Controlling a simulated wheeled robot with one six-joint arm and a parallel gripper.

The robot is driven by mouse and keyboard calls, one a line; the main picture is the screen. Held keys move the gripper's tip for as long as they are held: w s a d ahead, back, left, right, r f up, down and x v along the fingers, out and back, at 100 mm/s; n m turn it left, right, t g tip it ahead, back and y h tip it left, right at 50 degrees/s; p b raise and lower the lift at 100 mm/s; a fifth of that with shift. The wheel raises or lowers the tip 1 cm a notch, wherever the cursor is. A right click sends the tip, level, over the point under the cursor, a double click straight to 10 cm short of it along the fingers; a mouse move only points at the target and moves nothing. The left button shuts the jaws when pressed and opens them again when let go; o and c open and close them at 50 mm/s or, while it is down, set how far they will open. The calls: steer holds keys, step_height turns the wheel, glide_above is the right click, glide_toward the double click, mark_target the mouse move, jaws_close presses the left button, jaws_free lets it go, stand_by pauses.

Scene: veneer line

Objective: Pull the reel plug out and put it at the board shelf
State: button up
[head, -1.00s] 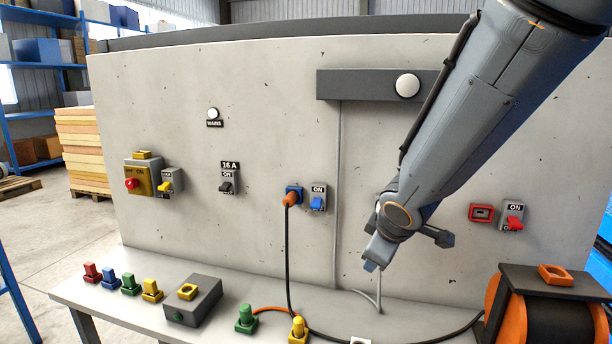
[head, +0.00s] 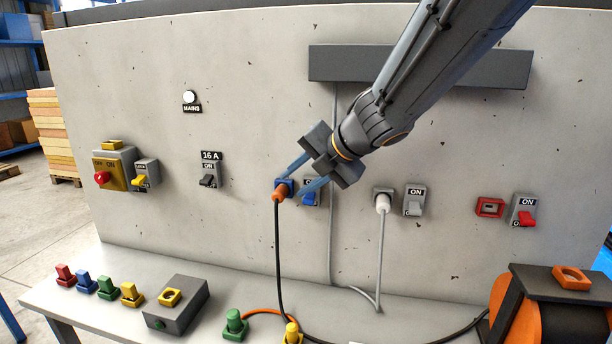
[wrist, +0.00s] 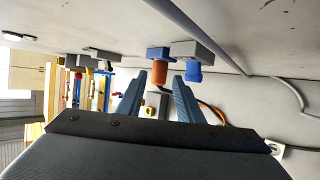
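The orange reel plug (head: 279,192) sits in the blue socket (head: 286,184) on the grey board. Its black cable hangs down and runs along the pale shelf (head: 243,276) at the board's foot towards the reel (head: 520,305). My gripper (head: 289,186) is open at the plug, its two blue-grey fingers pointing at the socket. In the wrist view the plug (wrist: 160,78) shows between and just beyond the fingertips (wrist: 161,78). I cannot tell whether either finger touches it. The right finger lies close to the blue switch lever (wrist: 194,73).
A white plug (head: 382,202) on a grey cable sits in a socket to the right. A grey bar (head: 490,68) juts from the board above. Green (head: 235,325) and yellow (head: 292,333) plugs, a grey box (head: 180,302) and several small coloured plugs stand on the shelf.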

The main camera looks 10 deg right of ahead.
mark_target(284, 191)
steer(key=shift+b+x, duration=0.3)
steer(key=shift+x, duration=2.45)
jaws_close()
steer(key=shift+s+a, duration=0.3)
steer(key=shift+s, duration=0.45)
steer(key=shift+s+a, duration=0.25)
steer(key=shift+s, duration=0.45)
steer(key=shift+s+a, duration=0.3)
steer(key=shift+s, duration=0.45)
